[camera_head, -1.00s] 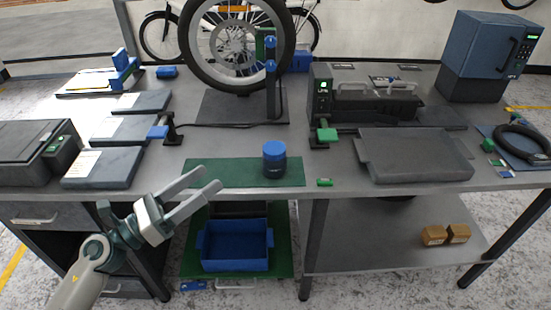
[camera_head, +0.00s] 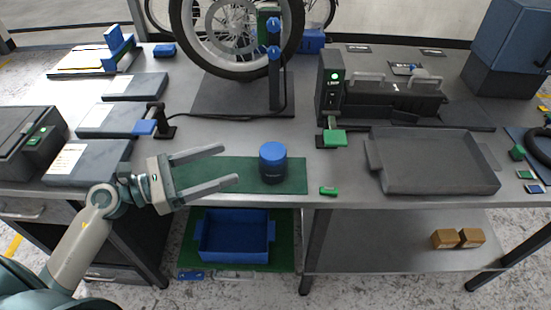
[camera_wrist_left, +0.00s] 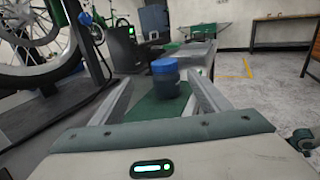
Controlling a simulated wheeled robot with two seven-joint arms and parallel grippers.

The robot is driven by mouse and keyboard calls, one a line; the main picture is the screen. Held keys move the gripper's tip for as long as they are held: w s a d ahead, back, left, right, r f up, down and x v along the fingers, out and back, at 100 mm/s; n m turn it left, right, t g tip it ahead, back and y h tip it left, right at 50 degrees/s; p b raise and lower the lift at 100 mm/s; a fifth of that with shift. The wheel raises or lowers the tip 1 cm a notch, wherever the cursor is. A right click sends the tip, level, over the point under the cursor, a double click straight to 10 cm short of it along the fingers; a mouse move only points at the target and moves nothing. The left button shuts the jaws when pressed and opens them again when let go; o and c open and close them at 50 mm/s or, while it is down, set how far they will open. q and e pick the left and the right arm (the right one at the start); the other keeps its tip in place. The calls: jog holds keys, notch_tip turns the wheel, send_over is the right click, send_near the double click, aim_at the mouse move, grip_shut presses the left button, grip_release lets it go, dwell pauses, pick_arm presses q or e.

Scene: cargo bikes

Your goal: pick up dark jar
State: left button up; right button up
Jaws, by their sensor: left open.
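The dark jar (camera_head: 273,168) has a blue lid and stands upright on the right part of a green mat (camera_head: 300,178) near the table's front edge. My left gripper (camera_head: 230,165) is open and empty, to the left of the jar, with its fingers pointing toward it. In the left wrist view the jar (camera_wrist_left: 168,86) shows ahead, between the two spread fingers (camera_wrist_left: 160,90) and beyond their tips. My right gripper is not in view.
A bike wheel on a stand (camera_head: 274,80) rises behind the jar. A small green block (camera_head: 328,191) lies right of it, and a grey tray (camera_head: 435,180) further right. A blue bin (camera_head: 235,255) sits on the lower shelf. Grey flat boxes (camera_head: 90,160) lie at left.

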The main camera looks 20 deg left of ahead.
aim_at(268, 149)
pick_arm(q)
jog(key=shift+s, duration=0.15)
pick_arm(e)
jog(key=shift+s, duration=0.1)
pick_arm(q)
jog(key=p+x, duration=0.1)
jog(key=x, duration=0.3)
jog(key=p+x, duration=0.2)
jog(key=x, duration=0.1)
jog(key=shift+w+d+r, duration=0.2)
jog(key=shift+w+d, duration=0.05)
jog(key=shift+w, duration=0.05)
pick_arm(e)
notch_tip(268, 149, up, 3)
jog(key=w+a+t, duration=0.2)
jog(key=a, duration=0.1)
pick_arm(q)
jog(key=p+x, duration=0.1)
jog(key=x, duration=0.2)
jog(key=shift+w+d+f+p, duration=0.15)
jog(key=shift+w+d+p, duration=0.1)
jog(key=shift+d+p, duration=0.1)
jog(key=shift+w+d+f, duration=0.1)
jog(key=shift+w+d, duration=0.15)
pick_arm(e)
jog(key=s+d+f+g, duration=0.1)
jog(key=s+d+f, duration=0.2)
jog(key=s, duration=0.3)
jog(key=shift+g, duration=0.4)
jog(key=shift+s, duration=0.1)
